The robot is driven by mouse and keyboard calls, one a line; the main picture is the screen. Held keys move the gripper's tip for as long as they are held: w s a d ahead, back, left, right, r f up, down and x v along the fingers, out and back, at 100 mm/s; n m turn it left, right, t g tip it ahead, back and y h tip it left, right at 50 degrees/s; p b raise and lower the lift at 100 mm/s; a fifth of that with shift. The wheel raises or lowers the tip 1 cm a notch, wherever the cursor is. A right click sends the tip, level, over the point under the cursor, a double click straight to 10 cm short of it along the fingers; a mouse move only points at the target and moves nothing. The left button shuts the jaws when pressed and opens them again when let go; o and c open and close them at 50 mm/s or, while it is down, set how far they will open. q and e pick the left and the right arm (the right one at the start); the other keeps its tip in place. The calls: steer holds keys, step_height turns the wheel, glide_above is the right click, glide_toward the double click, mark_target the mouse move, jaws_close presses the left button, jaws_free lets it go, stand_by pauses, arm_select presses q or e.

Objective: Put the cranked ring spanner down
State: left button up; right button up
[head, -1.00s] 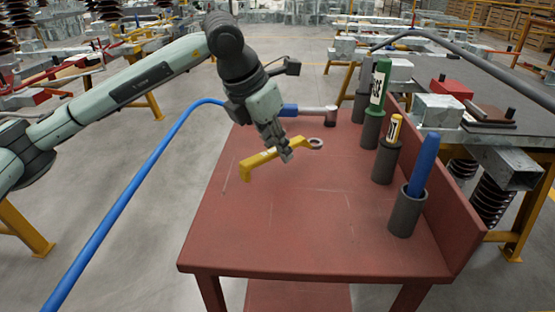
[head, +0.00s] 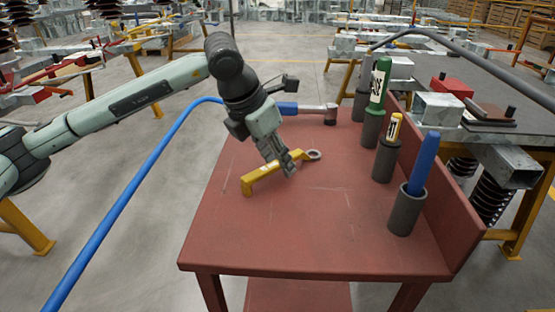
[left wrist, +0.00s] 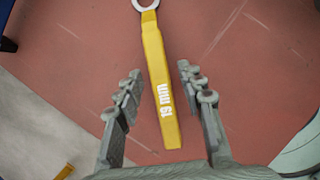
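The cranked ring spanner (head: 264,175) is yellow with a bare metal ring end (head: 313,155). It appears to lie on the red bench top (head: 300,235), its ring pointing to the back right. My left gripper (head: 289,164) is low over the spanner and partly hides its middle. In the left wrist view the spanner's handle (left wrist: 158,75), marked "19 mm", runs between the two fingers of the left gripper (left wrist: 160,75). The fingers are spread, with a gap on both sides of the handle. My right gripper is not in view.
A tool with a blue handle (head: 288,108) lies at the back of the bench. Along the right side stand dark holders with a green tool (head: 379,82), a yellow tool (head: 394,127) and a blue tool (head: 423,162). The front of the bench top is clear.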

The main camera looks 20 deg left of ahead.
arm_select(q)
steer(key=v, duration=1.1)
steer(key=shift+r, duration=0.25)
